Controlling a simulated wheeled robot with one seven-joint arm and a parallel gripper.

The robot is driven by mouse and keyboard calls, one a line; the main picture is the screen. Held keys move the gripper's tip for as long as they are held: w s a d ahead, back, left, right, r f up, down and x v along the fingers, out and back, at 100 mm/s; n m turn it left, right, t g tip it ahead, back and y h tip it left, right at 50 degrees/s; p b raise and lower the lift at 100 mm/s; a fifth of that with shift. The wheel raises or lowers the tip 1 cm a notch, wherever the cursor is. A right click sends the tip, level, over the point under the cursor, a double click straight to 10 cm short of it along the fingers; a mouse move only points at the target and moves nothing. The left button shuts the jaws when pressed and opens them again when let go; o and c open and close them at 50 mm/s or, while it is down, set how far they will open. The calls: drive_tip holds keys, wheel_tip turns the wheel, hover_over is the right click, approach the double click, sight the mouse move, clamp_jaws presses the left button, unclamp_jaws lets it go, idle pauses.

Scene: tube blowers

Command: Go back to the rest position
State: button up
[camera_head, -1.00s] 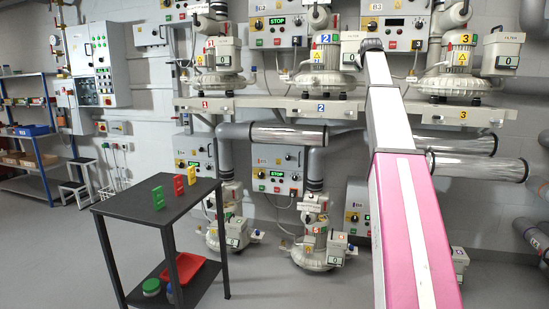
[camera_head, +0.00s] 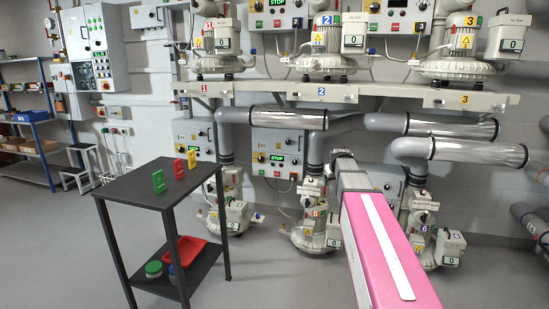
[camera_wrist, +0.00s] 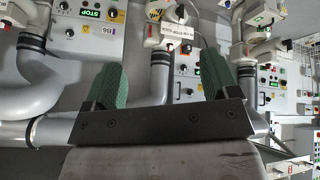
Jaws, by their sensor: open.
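In the wrist view my gripper (camera_wrist: 162,85) shows two green fingers set wide apart on a dark bar. It is open with nothing between the fingertips. Behind the fingers are grey pipes (camera_wrist: 35,85) and control panels of the blower wall; I cannot tell the distance to them. In the head view my pink and white arm reaches up from the lower right toward the lower blowers. My gripper's fingers are hidden there behind the arm's end.
A dark two-level table (camera_head: 150,195) stands at left with green, red and yellow tags (camera_head: 180,169) on top. A red tray (camera_head: 193,251) and jars lie on its lower shelf. Blowers (camera_head: 324,45) and chrome-ended pipes (camera_head: 480,154) line the wall.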

drive_tip(key=s+a+f+m+g, duration=0.1)
drive_tip(key=s+a+f+g, duration=0.2)
drive_tip(key=s+f, duration=0.8)
drive_tip(key=s+a+f+m+g, duration=0.1)
drive_tip(key=s+a+f+g, duration=0.2)
drive_tip(key=s+f, duration=0.9)
drive_tip(key=s+a, duration=0.1)
drive_tip(key=s, duration=0.6)
drive_tip(key=shift+a+f+y, duration=0.2)
drive_tip(key=shift+a+y, duration=0.1)
drive_tip(key=shift+a, duration=0.1)
